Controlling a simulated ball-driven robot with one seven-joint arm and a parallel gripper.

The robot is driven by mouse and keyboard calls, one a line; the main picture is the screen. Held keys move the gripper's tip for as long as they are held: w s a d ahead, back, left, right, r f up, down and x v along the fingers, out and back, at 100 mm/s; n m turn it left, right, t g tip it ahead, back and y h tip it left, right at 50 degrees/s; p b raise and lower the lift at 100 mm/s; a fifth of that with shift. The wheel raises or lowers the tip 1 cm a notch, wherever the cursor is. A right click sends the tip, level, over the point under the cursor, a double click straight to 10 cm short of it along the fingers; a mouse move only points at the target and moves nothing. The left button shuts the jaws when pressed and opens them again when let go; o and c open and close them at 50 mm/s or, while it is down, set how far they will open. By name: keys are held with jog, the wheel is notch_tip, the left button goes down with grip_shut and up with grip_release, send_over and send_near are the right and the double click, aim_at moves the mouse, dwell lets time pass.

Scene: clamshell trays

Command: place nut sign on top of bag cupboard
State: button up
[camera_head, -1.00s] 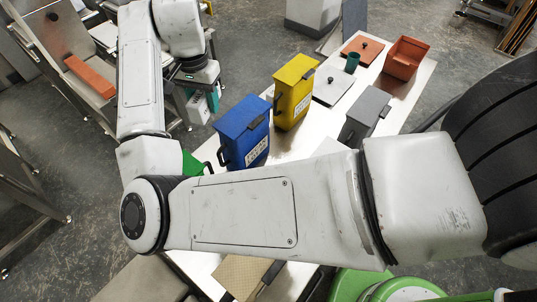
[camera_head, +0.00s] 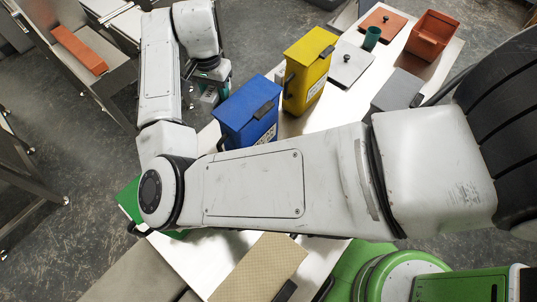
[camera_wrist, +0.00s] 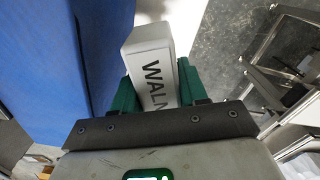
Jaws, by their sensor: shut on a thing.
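The nut sign (camera_wrist: 150,62) is a pale grey block with dark letters reading "WALN", the rest hidden. My gripper (camera_wrist: 157,88) is shut on it, with one green finger on each side. In the head view, my gripper (camera_head: 212,88) hangs left of the blue bin, and the sign (camera_head: 208,98) shows only small there. The blue bin (camera_wrist: 45,70) fills the left of the wrist view, close beside the sign. No cupboard label is readable, so I cannot tell which container is the bag cupboard.
The table holds a blue bin (camera_head: 245,112), a yellow bin (camera_head: 306,72), a grey bin (camera_head: 398,90), an orange open box (camera_head: 432,38), a teal cup (camera_head: 372,37) and flat lidded plates. A steel rack with an orange block (camera_head: 78,50) stands left. My arm hides the table's middle.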

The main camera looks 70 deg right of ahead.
notch_tip(320, 180, down, 18)
jog(key=shift+p, duration=0.65)
jog(key=shift+f, duration=0.15)
jog(key=o, duration=1.1)
notch_tip(320, 180, up, 12)
jog(key=shift+r+b, duration=0.2)
jog(key=shift+b, duration=0.1)
